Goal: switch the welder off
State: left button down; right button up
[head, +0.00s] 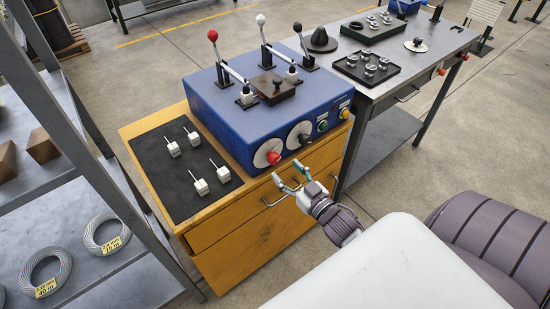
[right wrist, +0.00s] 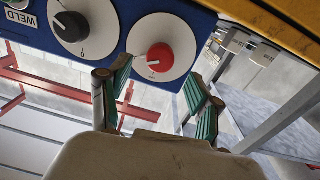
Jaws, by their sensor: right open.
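The welder (head: 225,118) is a blue box on top of a wooden cabinet. Its front has a red knob (head: 273,157) and a black knob (head: 306,140), each on a round pale dial. A green button (head: 322,126) and a yellow button (head: 345,114) sit to their right. In the right wrist view the red knob (right wrist: 159,58) lies just beyond the fingertips, and the black knob (right wrist: 70,27) is to its left near an upside-down WELD label (right wrist: 13,17). My right gripper (head: 291,183) is open and empty, in front of and below the red knob, apart from it. My left gripper is out of view.
Levers with red (head: 213,35), white (head: 260,19) and black balls stand on the welder. A black mat (head: 185,200) with several white pieces lies left of it. A metal shelf (head: 110,262) holds wire coils. A metal table (head: 440,42) with trays stands at right.

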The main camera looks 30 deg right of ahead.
aim_at(276, 162)
jog(key=w, duration=0.6)
jog(key=shift+a+p, duration=0.15)
jog(key=shift+p, duration=0.15)
jog(key=shift+s, duration=0.1)
jog(key=c, duration=1.2)
